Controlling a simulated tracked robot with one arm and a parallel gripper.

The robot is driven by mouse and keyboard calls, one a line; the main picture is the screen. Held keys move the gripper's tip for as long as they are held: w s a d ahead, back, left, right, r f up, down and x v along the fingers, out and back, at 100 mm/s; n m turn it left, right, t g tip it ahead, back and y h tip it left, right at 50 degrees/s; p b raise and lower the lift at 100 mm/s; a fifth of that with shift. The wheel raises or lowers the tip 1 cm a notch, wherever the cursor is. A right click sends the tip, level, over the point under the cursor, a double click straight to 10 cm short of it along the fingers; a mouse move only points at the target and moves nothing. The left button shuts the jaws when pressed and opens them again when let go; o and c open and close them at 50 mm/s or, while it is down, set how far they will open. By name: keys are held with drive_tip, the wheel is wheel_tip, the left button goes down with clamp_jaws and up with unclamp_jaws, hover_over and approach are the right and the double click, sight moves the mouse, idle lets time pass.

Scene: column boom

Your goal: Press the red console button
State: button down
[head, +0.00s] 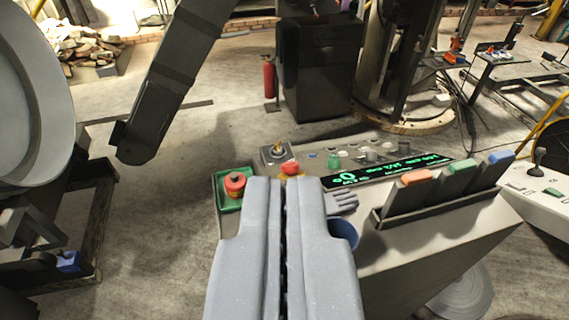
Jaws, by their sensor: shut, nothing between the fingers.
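My gripper (285,182) is shut, its two grey fingers together and pointing forward over the console (420,240). Just beyond the fingertips is a red button-like cap (291,167) on a yellowish base, its lower part partly hidden by the fingers. I cannot tell whether the fingertips touch it. To the left, a red round piece with a dark top (235,182) sits in a green tray (228,204) at the console's left end, apart from the gripper.
A lit green display (390,171) and several small knobs lie on the console. A dark boom (165,90) hangs upper left.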

wheel_tip(320, 180, down, 5)
drive_tip(key=b, duration=0.5)
drive_tip(key=shift+w, duration=0.15)
